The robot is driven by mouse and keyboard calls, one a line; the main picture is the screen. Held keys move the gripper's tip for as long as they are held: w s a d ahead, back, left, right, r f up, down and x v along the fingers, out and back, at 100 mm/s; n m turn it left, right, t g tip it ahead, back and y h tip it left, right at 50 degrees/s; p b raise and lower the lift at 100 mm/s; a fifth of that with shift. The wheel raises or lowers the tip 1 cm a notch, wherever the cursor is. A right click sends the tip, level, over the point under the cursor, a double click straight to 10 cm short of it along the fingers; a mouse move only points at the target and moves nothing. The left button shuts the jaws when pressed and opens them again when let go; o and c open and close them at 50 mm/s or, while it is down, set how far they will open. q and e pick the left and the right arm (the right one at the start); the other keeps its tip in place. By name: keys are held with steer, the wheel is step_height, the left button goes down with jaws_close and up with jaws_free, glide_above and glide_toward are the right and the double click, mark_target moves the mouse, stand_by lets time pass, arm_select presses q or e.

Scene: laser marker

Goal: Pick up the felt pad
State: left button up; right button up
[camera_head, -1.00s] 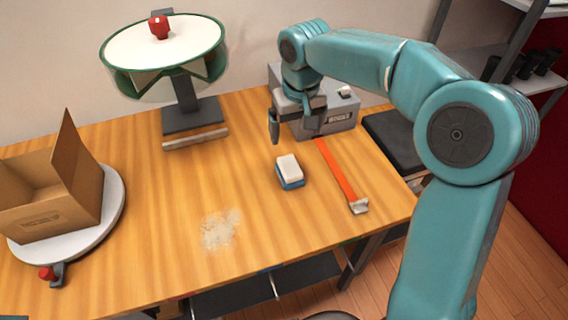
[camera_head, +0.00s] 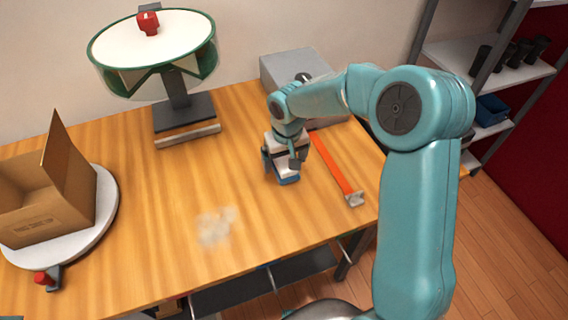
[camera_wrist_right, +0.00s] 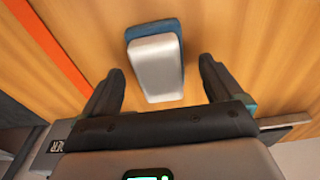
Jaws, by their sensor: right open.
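The felt pad (camera_head: 286,180) is a small block with a blue part and a white part, lying on the wooden table. In the head view my right gripper covers most of it. In the right wrist view the whole pad (camera_wrist_right: 156,66) shows, white face up with a blue edge. My right gripper (camera_head: 282,162) is over the pad, pointing down. The wrist view shows its two dark fingers (camera_wrist_right: 160,84) open, one on each side of the pad's near end, with gaps between. My left gripper is not in view.
An orange strap (camera_head: 332,165) with a metal end lies just right of the pad. A grey machine box (camera_head: 290,68) stands behind. A dusty patch (camera_head: 214,228) and an open cardboard box (camera_head: 50,215) on a round turntable (camera_head: 108,205) are to the left.

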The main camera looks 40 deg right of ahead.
mark_target(285, 160)
step_height(285, 160, down, 2)
steer(key=shift+d, duration=0.1)
steer(key=shift+w, duration=0.15)
steer(key=c, duration=1.2)
steer(key=shift+o, duration=0.2)
steer(key=shift+r, duration=0.1)
step_height(285, 160, up, 20)
